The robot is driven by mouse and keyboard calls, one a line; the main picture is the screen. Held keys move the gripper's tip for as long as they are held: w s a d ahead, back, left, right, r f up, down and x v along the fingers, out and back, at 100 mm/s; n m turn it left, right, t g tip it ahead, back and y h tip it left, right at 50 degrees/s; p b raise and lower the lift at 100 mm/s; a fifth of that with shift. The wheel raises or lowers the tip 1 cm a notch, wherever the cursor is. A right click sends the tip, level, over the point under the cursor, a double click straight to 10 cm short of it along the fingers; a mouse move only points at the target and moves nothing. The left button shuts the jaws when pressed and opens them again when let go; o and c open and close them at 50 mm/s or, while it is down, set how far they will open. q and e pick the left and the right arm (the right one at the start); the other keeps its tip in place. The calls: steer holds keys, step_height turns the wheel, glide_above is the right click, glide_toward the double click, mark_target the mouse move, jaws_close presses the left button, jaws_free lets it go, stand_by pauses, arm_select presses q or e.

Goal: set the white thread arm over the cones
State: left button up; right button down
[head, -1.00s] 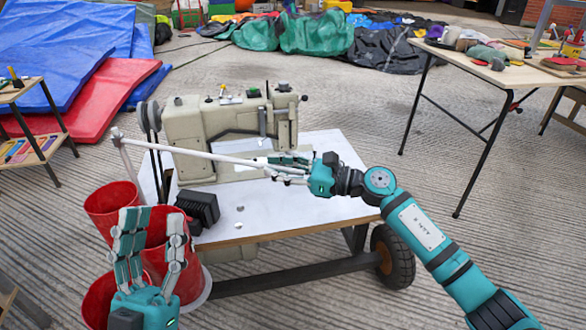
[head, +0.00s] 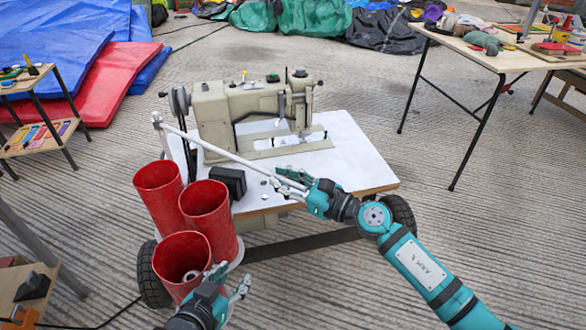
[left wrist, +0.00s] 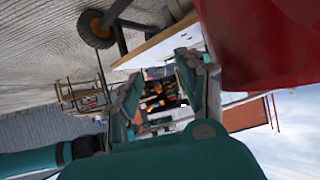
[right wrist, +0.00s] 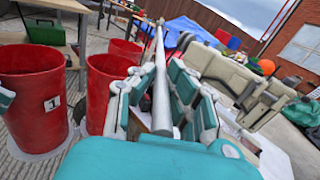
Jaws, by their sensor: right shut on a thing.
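The white thread arm (head: 225,155) is a thin rod pivoting on a post at the table's back left. It slants above the table's left part, behind the red tubs. My right gripper (head: 292,184) is shut on its free end near the table's front edge; the rod (right wrist: 162,85) runs between the fingers in the right wrist view. Three red tubs (head: 209,215) stand at the table's left; the front one (head: 172,258) has a pale round thing (head: 191,275) inside, perhaps a cone. The other tubs' contents are hidden. My left gripper (head: 232,284) is open and empty beside the front tub.
A beige sewing machine (head: 225,110) stands on the white wheeled table (head: 345,160), with a black box (head: 230,182) near the tubs. A side table (head: 480,50) is at right and a small shelf (head: 40,130) at left. Floor between is clear.

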arm_select(q)
steer(key=s+a+f+g+p, duration=0.1)
steer(key=s+f+g+p, duration=0.2)
steer(key=s+f, duration=0.3)
steer(key=s+a+f+g+y+p, duration=0.1)
steer(key=s+f, duration=0.5)
steer(key=f, duration=0.7)
steer(key=s+a+f+g+y+p, duration=0.1)
steer(key=s+a+f+g+p, duration=0.2)
steer(key=f, duration=0.7)
steer(key=shift+s+a+g+p, duration=0.15)
steer(key=shift+s+g+p, duration=1.25)
steer(key=shift+s+p, duration=0.55)
arm_select(e)
steer(key=s+a+m+t+h, duration=0.2)
steer(key=s+a, duration=0.4)
steer(key=s, duration=0.3)
steer(key=shift+s+a+f+m+t, duration=0.15)
steer(key=shift+f+m+t, duration=0.2)
steer(key=shift+t, duration=0.25)
steer(key=c, duration=1.3)
jaws_free()
steer(key=shift+c, duration=0.2)
